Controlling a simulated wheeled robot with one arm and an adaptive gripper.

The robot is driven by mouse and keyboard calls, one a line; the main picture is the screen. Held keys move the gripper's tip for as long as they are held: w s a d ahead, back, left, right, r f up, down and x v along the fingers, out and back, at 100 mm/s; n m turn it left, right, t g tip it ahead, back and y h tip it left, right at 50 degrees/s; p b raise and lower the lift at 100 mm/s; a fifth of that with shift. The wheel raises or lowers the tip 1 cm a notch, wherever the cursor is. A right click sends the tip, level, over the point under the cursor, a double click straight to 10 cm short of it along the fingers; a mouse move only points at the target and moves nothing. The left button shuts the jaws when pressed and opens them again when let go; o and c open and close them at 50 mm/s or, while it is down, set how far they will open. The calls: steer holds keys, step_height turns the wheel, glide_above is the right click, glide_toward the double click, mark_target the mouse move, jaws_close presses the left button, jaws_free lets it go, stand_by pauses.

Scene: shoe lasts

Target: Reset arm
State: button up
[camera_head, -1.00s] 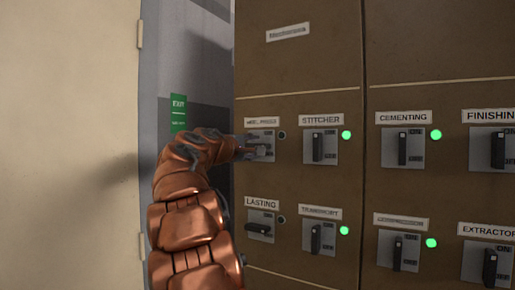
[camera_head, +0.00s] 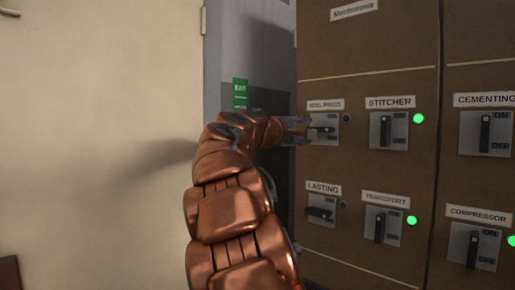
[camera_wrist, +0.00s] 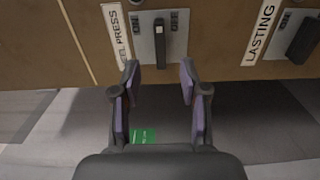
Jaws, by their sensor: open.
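My gripper (camera_head: 297,130) is at the left edge of the brown switch cabinet, in front of the HEEL PRESS switch (camera_head: 323,129). In the wrist view my gripper (camera_wrist: 158,78) is open, with nothing between its two fingers. The HEEL PRESS handle (camera_wrist: 160,38) shows just beyond the fingertips, apart from them. That handle lies sideways in the head view, and its lamp (camera_head: 346,118) is dark. My copper-coloured arm reaches up from the bottom of the head view.
The LASTING switch (camera_head: 320,212) below also lies sideways with a dark lamp. The STITCHER (camera_head: 387,130) and TRANSPORT (camera_head: 381,224) handles are upright with green lamps. A pale door (camera_head: 100,130) stands left. A green EXIT sign (camera_head: 240,94) is behind my arm.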

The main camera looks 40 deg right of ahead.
stand_by(0.5)
steer(key=s+a+f+y, duration=0.35)
steer(key=a+f, duration=0.55)
steer(key=f, duration=0.4)
steer(key=s+a+f+y, duration=0.2)
steer(key=a+f+y, duration=0.45)
steer(key=f, duration=0.65)
steer(key=s+a+f+y, duration=0.2)
steer(key=a+f+y, duration=0.1)
steer(key=a+f, duration=0.9)
steer(key=s+a+f+g+y, duration=0.2)
steer(key=s+a+f+y, duration=0.1)
steer(key=s+a+f, duration=0.5)
steer(key=s+a+f+g+y, duration=0.1)
steer(key=s+a+f+y, duration=0.1)
steer(key=s+a+f, duration=0.55)
steer(key=s+a+p+v, duration=0.2)
steer(key=s+p+v, duration=0.1)
steer(key=p+v, duration=1.1)
step_height(320, 180, up, 3)
steer(key=shift+s+r+t, duration=0.2)
steer(key=shift+s+t, duration=0.05)
steer(key=shift+t, duration=0.05)
steer(key=shift+d, duration=0.15)
